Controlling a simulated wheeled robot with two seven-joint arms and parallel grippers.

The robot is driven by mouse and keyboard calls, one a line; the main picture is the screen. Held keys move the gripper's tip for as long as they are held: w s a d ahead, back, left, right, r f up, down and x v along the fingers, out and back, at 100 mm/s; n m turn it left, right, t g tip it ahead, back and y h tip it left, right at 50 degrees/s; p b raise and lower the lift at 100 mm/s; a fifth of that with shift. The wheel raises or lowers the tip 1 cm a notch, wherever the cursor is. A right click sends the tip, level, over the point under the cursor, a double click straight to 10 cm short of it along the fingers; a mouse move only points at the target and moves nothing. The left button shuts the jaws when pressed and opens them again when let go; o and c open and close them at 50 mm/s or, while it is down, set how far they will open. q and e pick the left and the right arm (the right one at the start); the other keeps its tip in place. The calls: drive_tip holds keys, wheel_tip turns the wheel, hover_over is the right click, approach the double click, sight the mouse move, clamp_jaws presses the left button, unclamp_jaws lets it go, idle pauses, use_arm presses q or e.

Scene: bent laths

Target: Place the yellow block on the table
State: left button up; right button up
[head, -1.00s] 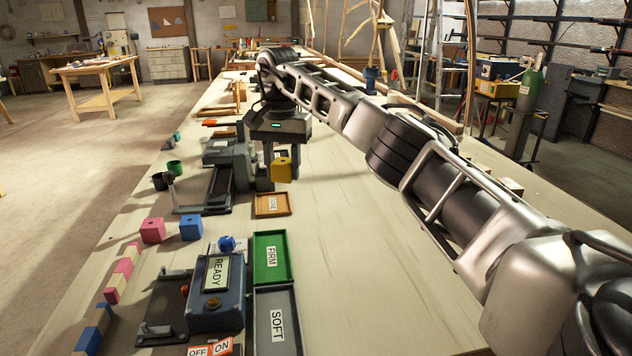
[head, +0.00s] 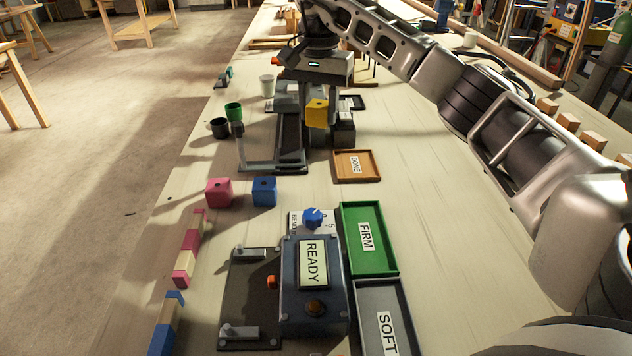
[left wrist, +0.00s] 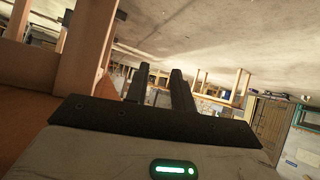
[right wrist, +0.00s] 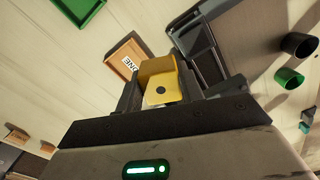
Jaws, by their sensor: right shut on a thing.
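The yellow block (head: 317,112) is held by my right gripper (head: 328,128) near the far middle of the table (head: 450,240). The right wrist view shows the block (right wrist: 158,85) between the fingers, with a dark hole in its face. It appears to be above the tabletop, behind the orange DONE tray; its exact height is hard to tell. My left gripper (left wrist: 158,85) shows only in its own wrist view, with a gap between its fingers and nothing in them.
The orange DONE tray (head: 368,177), green FIRM tray (head: 381,262) and grey SOFT tray (head: 366,294) line the middle. A READY box (head: 288,300), pink block (head: 218,192) and blue block (head: 264,192) stand left. Cups (head: 233,111) are further back.

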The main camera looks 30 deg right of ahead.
drive_tip(key=s+a+f, duration=0.2)
drive_tip(key=s+a, duration=0.1)
hover_over(311, 198)
drive_tip(key=f, duration=0.5)
drive_tip(key=shift+w+d+p, duration=0.15)
drive_tip(key=shift+w+p, duration=0.05)
drive_tip(key=shift+p, duration=0.2)
drive_tip(key=f, duration=0.3)
drive_tip(key=shift+s+a+p, duration=0.2)
drive_tip(key=shift+s+p, duration=0.05)
drive_tip(key=shift+p, duration=0.15)
drive_tip(key=shift+f, duration=0.4)
drive_tip(key=shift+f, duration=0.2)
drive_tip(key=o, duration=1)
drive_tip(key=shift+r, duration=0.1)
